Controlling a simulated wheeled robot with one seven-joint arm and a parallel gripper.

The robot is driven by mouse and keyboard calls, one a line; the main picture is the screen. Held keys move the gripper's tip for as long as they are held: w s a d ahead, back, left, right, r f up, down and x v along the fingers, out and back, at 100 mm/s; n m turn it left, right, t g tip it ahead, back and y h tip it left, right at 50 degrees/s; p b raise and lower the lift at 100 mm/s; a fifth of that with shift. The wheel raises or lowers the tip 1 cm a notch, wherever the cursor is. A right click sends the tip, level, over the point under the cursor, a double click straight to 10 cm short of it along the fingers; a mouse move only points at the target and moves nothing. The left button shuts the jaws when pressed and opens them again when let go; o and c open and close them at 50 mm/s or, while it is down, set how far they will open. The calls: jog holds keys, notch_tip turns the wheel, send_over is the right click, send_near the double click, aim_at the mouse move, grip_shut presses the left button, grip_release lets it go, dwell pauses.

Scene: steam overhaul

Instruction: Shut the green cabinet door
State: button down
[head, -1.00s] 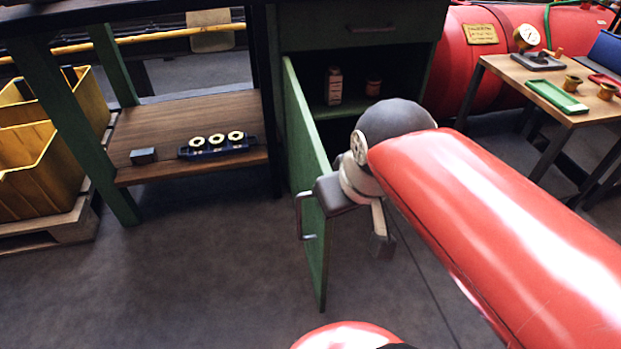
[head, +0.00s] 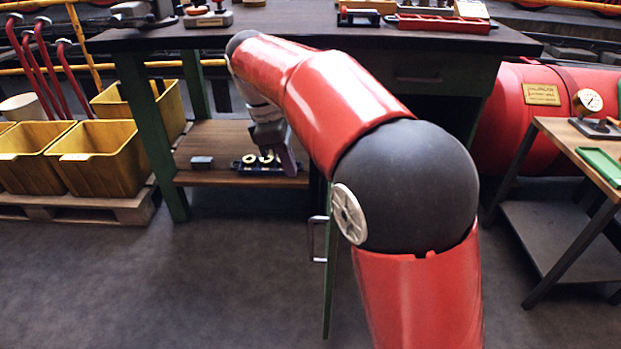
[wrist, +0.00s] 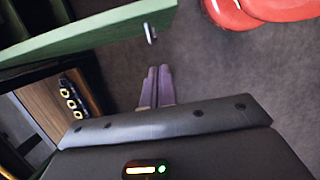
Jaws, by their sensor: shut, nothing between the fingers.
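The green cabinet door (head: 328,290) stands open, swung out from the cabinet and seen nearly edge-on in the head view. Its metal handle (head: 317,238) is on the door's left side. In the wrist view the door (wrist: 85,35) crosses the upper left, with the handle (wrist: 151,33) beyond my fingertips. My gripper (head: 289,164) is left of the door in the head view, in front of the bench's lower shelf. In the wrist view its fingers (wrist: 159,72) are together and empty, apart from the door. My arm hides most of the cabinet's opening and the door's upper part.
The workbench's wooden lower shelf (head: 235,177) holds a blue rack with pale rings (head: 270,162) close behind my gripper. Yellow bins (head: 100,160) on a pallet stand left. A side table (head: 575,148) stands right. Floor left of the door is clear.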

jog(key=d+f+b, duration=0.1)
jog(key=d+f, duration=0.5)
jog(key=f, duration=0.2)
jog(key=shift+s+f, duration=0.2)
jog(key=shift+f, duration=0.1)
jog(key=shift+d, duration=0.15)
